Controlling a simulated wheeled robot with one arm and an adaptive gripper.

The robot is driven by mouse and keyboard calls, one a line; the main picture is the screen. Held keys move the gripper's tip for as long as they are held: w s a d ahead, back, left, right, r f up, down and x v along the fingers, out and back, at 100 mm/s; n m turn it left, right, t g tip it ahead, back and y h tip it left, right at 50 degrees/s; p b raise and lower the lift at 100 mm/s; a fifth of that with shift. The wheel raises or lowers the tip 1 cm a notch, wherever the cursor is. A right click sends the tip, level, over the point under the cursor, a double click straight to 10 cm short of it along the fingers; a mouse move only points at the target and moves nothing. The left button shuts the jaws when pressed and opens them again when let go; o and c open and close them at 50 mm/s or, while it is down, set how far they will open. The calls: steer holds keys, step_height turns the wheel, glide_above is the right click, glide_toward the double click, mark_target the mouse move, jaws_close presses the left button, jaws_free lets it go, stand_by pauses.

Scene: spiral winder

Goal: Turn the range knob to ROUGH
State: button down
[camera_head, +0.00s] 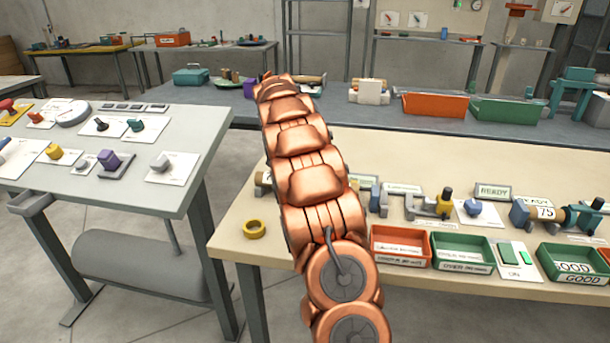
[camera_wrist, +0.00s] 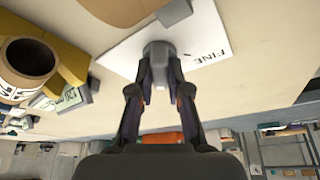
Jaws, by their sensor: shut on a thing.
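The grey range knob (camera_wrist: 158,47) stands on a white plate (camera_wrist: 204,28) in the wrist view. The word FINE is printed on the plate to the right of the knob, upside down in this view. My gripper (camera_wrist: 160,74) is shut on the knob, with one finger on each side. The knob's pointer direction and the word ROUGH cannot be made out. In the head view my copper arm reaches over the cream table (camera_head: 520,163) and hides my gripper and the held knob.
A yellow holder with a brown cylinder (camera_wrist: 28,58) and a label card (camera_wrist: 62,99) stand left of the plate in the wrist view. A yellow ring (camera_head: 254,229), an orange tray (camera_head: 400,246) and green trays (camera_head: 462,251) lie near the table's front edge.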

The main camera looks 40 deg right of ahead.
steer(key=shift+m+g+b, duration=0.3)
steer(key=shift+m+b, duration=0.4)
steer(key=shift+m, duration=0.3)
steer(key=c, duration=1.1)
jaws_free()
steer(key=shift+v, duration=3.75)
steer(key=shift+w, duration=0.1)
